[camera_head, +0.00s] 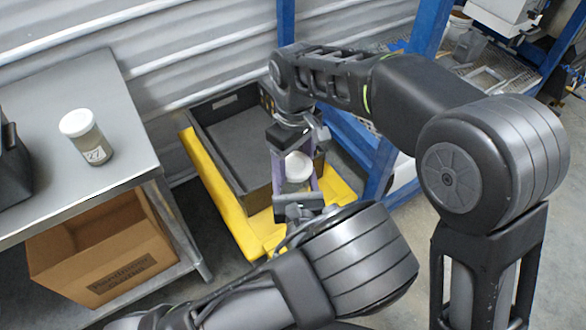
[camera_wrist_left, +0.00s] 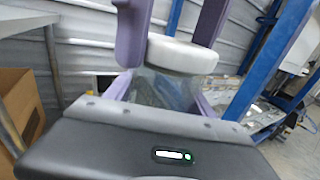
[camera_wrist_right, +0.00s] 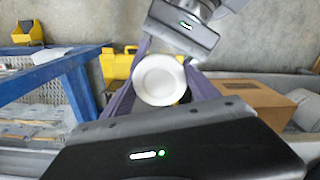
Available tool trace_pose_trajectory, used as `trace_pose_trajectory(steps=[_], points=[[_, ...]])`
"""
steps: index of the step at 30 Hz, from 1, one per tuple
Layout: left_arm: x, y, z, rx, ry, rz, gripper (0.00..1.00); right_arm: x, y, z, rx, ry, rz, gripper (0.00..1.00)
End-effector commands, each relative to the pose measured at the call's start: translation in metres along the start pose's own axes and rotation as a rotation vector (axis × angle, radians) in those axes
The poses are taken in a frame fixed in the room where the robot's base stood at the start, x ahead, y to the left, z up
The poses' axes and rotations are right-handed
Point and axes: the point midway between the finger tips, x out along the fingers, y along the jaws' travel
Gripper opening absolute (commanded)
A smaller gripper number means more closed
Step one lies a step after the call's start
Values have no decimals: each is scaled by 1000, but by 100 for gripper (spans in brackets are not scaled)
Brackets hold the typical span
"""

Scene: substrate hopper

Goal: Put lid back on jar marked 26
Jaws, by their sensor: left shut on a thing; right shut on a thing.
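A clear jar (camera_head: 295,187) is in the air between my two grippers, with its white lid (camera_head: 298,165) at its top. My left gripper (camera_head: 297,190) is shut on the jar; the jar's glass also shows in the left wrist view (camera_wrist_left: 165,90). My right gripper (camera_head: 297,160) comes from the opposite side, its purple fingers shut on the lid. The lid's round top faces the right wrist camera (camera_wrist_right: 160,79). In the left wrist view the lid (camera_wrist_left: 182,55) sits at the jar's mouth; I cannot tell whether it is fully seated. No number on this jar is readable.
Another lidded jar (camera_head: 85,137), marked 27, stands on the grey table (camera_head: 45,95) at left. A cardboard box (camera_head: 105,262) is on the shelf below. A dark tray (camera_head: 200,118) on a yellow base (camera_head: 212,182) lies behind the grippers. A blue frame (camera_head: 378,180) stands to the right.

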Motion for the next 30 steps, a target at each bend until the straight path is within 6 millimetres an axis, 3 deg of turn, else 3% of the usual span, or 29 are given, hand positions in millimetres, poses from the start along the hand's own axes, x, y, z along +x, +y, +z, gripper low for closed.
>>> trace_pose_trajectory(steps=[10,20,30], points=[[0,0,0,0,-1,0,0,0,0,0,-2,0,0,94],[0,0,0,0,-1,0,0,-3,0,0,-3,1,0,95],[0,0,0,0,-1,0,0,-46,1,-1,-3,3,0,95]])
